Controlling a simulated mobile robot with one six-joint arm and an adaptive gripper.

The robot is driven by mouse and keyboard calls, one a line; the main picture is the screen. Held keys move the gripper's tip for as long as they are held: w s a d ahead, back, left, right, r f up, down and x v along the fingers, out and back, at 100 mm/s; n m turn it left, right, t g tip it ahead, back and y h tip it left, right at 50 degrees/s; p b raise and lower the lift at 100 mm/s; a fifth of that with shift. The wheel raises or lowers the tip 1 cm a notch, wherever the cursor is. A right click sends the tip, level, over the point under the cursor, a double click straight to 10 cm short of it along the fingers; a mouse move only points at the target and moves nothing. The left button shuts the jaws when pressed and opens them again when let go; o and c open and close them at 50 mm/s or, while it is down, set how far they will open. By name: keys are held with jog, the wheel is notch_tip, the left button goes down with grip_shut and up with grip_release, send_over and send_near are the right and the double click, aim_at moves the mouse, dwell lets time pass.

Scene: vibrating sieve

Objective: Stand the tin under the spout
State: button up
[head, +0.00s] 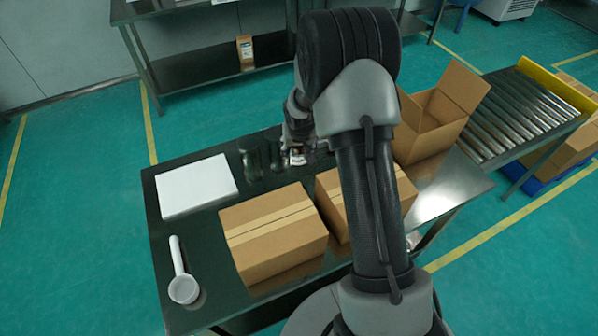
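My gripper (297,150) is over the far middle part of the dark, shiny table (212,245), partly hidden by my own arm. A small pale patch shows at its tip, too small to tell whether it is a finger or a held thing. I cannot make out its fingers as open or shut. Neither a tin nor a sieve with a spout can be made out; my arm hides part of the table's right side. Dark upright shapes beside the gripper may be reflections.
Two closed cardboard boxes (273,231) (333,204) stand at the table's near side. An open box (440,115) stands at the right, by a roller conveyor (515,112). A white slab (196,186) and a white scoop (182,288) lie at the left. A shelf (195,70) stands behind.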

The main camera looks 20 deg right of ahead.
notch_tip(320, 180, down, 9)
jog(key=b, duration=0.4)
jog(key=shift+f, duration=0.2)
jog(key=shift+f, duration=0.2)
jog(key=o, duration=1.1)
